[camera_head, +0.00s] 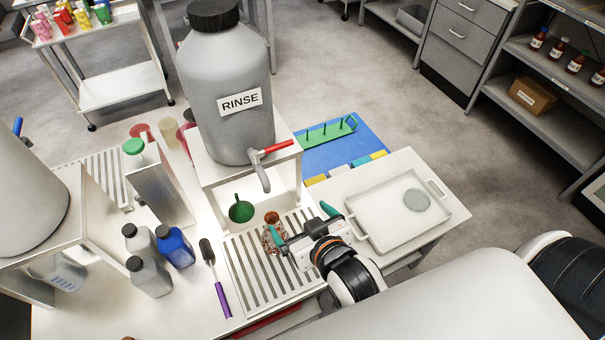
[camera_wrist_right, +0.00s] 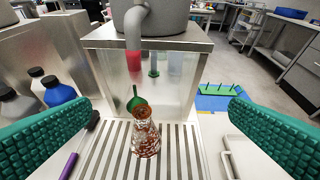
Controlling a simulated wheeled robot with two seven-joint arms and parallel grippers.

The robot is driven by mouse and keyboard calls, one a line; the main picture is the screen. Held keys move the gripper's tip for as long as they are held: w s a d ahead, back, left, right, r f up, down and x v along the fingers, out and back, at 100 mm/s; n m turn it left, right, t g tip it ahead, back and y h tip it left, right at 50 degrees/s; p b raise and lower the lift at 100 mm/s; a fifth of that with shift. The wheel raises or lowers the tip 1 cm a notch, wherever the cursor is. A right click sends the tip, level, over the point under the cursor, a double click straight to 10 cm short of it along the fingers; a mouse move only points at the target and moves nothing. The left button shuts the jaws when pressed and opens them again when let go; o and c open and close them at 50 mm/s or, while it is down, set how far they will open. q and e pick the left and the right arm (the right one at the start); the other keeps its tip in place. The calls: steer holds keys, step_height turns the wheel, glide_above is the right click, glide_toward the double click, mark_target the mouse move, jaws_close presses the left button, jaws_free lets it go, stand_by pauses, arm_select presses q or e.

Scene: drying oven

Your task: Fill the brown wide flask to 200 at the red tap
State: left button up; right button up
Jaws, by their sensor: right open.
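A small conical flask (camera_head: 269,236) with a brownish mouth and brown-speckled body stands on the slatted drain grate (camera_head: 243,270) below the RINSE container (camera_head: 222,95). In the right wrist view the flask (camera_wrist_right: 146,138) is upright, ahead of my fingers. The red tap lever (camera_head: 277,147) sits on the container's front, with a grey spout (camera_head: 263,177) pointing down; the spout also shows in the wrist view (camera_wrist_right: 134,38). My right gripper (camera_head: 304,224) is open, its green-padded fingers wide apart, near the flask. Graduations and liquid level are not readable. My left gripper is out of view.
A green funnel (camera_head: 241,210) is behind the flask. A white tray (camera_head: 366,226) with a grey disc lies to the right. Grey and blue bottles (camera_head: 174,247) and a purple-handled brush (camera_head: 222,298) are at the left. Metal stand walls flank the space under the spout.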

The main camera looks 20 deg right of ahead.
mark_target(273, 148)
step_height(273, 148, up, 10)
steer(key=t, duration=0.3)
steer(key=shift+m, duration=0.3)
steer(key=shift+d+r+p+x, duration=0.1)
steer(key=shift+p+x, duration=0.45)
steer(key=shift+x, duration=1.6)
steer(key=shift+d+r+p+x, duration=0.1)
steer(key=shift+p+x, duration=0.5)
steer(key=shift+x, duration=1.55)
steer(key=shift+d+r+p+x, duration=0.15)
steer(key=shift+p+x, duration=0.4)
steer(key=shift+x, duration=1.6)
steer(key=shift+c, duration=0.3)
